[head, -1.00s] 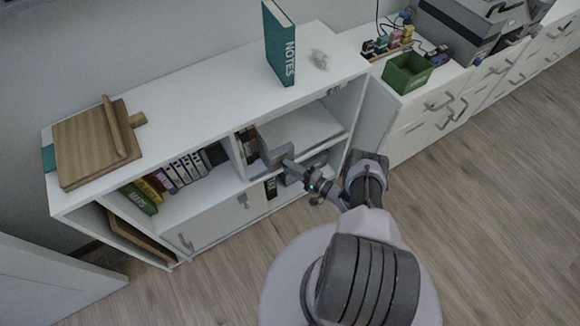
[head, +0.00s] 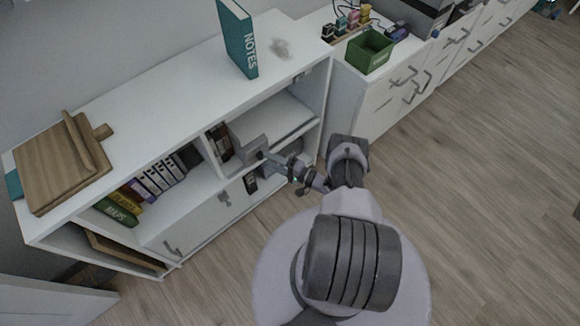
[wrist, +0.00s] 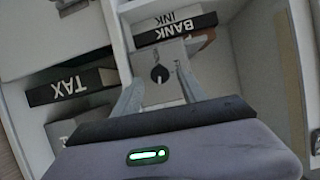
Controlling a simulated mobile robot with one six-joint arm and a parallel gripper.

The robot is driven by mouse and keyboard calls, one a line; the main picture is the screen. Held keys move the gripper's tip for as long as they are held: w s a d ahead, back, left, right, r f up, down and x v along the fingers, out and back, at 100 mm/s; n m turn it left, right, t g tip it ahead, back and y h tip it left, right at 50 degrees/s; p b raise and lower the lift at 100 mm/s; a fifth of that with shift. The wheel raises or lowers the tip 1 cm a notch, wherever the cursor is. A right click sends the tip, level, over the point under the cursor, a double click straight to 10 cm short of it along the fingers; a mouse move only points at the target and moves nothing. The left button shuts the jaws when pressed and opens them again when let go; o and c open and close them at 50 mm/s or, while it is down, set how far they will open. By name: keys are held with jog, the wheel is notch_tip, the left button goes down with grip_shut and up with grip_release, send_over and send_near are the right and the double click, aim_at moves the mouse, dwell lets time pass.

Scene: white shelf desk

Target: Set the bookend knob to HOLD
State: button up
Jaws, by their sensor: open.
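The bookend (wrist: 172,88) is a light grey plate in the wrist view, with a round black knob (wrist: 159,73) on its face. A small pale mark shows on the knob; I cannot read its setting, and no HOLD label is legible. My gripper (wrist: 157,82) is open. Its two grey fingers reach toward the plate, one on each side of the knob, and the knob is not gripped. In the head view the grey bookend (head: 248,130) stands in the shelf's middle bay, and my gripper (head: 268,158) is in front of it.
Books marked BANK and INK (wrist: 175,28) lie behind the bookend, and a TAX book (wrist: 70,84) is to the left. The white shelf (head: 150,105) carries a NOTES book (head: 238,40) and wooden boards (head: 60,165) on top. Shelf walls enclose the bay; open floor lies right.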

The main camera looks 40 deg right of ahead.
jog(key=v, duration=1.5)
jog(key=shift+r, duration=0.15)
